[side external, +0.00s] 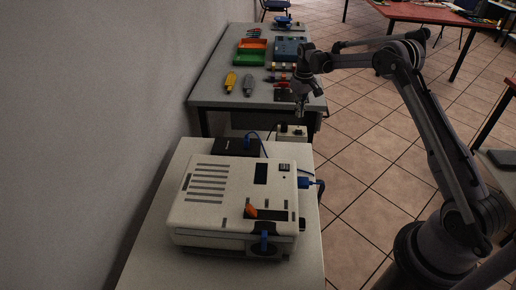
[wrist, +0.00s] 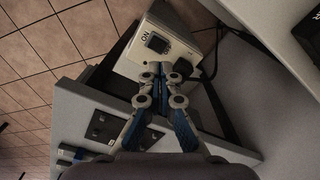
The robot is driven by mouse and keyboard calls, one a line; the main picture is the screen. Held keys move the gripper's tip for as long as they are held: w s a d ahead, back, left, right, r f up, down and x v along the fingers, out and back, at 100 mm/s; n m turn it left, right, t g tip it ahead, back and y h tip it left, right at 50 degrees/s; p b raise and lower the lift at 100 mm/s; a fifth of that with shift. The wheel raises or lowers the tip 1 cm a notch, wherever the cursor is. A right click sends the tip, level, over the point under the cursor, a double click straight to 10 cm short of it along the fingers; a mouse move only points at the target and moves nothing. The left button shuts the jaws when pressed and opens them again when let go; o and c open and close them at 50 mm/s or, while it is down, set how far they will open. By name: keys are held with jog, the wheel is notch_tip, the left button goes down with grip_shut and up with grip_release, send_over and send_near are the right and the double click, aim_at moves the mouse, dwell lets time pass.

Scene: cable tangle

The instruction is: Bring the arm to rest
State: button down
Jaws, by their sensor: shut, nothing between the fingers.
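My gripper (side external: 300,112) hangs from my raised arm, pointing down over the right front part of the far grey table (side external: 222,93). In the wrist view my gripper (wrist: 162,72) is shut, its fingertips together with nothing between them. Beyond the fingertips is a cream box (wrist: 138,62) with a dark switch marked ON. The same cream box (side external: 290,137) shows in the side external view, just below my gripper. The gripper appears above the box; whether it touches cannot be told.
A large cream machine (side external: 235,195) with a blue plug and an orange piece stands on the near table (side external: 150,255). A black box (side external: 236,147) sits behind it. Orange and green trays (side external: 250,46) and tools lie on the far table. Tiled floor (side external: 365,180) is open at right.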

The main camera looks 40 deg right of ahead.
jog(key=s+a+r+n+t, duration=0.1)
jog(key=s+a+r+t, duration=0.1)
jog(key=s+a+r, duration=0.45)
jog(key=s+a+r+t, duration=0.1)
jog(key=s+a+r, duration=0.3)
jog(key=a+r, duration=0.5)
jog(key=s+a+n+t, duration=0.1)
jog(key=s+a+t, duration=0.1)
jog(key=s, duration=0.7)
jog(key=s+a+n+t, duration=0.1)
jog(key=s+a+t, duration=0.1)
jog(key=s+a, duration=0.3)
jog(key=s, duration=0.4)
